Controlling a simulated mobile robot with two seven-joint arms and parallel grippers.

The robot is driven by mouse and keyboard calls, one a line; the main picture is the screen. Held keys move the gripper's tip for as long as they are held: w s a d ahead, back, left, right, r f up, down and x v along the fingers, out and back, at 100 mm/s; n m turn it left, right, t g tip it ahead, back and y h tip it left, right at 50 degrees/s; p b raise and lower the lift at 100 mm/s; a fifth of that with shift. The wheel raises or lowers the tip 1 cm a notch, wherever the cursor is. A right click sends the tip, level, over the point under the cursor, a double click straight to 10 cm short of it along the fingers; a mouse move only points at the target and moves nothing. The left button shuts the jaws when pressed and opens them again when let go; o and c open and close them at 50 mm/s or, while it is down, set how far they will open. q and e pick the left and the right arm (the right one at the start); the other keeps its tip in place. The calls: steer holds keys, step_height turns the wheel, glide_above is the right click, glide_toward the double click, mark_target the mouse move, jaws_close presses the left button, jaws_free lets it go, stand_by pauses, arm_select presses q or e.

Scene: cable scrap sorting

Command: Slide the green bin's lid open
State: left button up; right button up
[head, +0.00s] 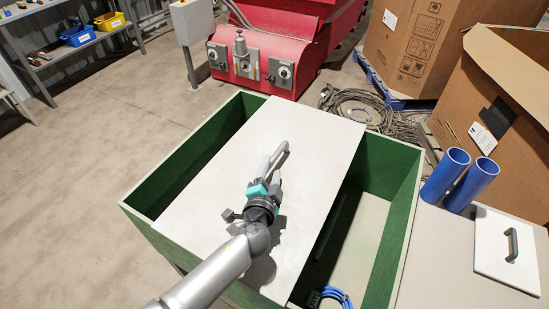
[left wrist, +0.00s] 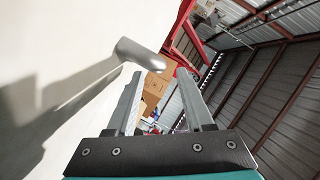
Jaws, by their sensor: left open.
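The green bin (head: 404,205) stands in the middle of the head view. Its flat pale lid (head: 312,140) covers the middle, leaving a narrow gap at the left and a wider opening at the right. A blue cable coil (head: 330,295) lies inside at the right. A grey bar handle (head: 281,152) stands on the lid; it also shows in the left wrist view (left wrist: 142,56), near the left fingertip. My left gripper (head: 269,178) is open over the lid, close to the handle's near end. Contact cannot be told; the gripper hides part of the handle. My right gripper is out of view.
Right of the bin, a pale table (head: 435,270) carries two blue tubes (head: 459,181) and a white panel with a handle (head: 493,266). A red machine (head: 268,58), cables (head: 355,105) and cardboard boxes (head: 425,45) stand behind.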

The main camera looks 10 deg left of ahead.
mark_target(273, 163)
arm_select(q)
steer(key=shift+b+x, duration=0.55)
steer(key=shift+x, duration=2.35)
jaws_close()
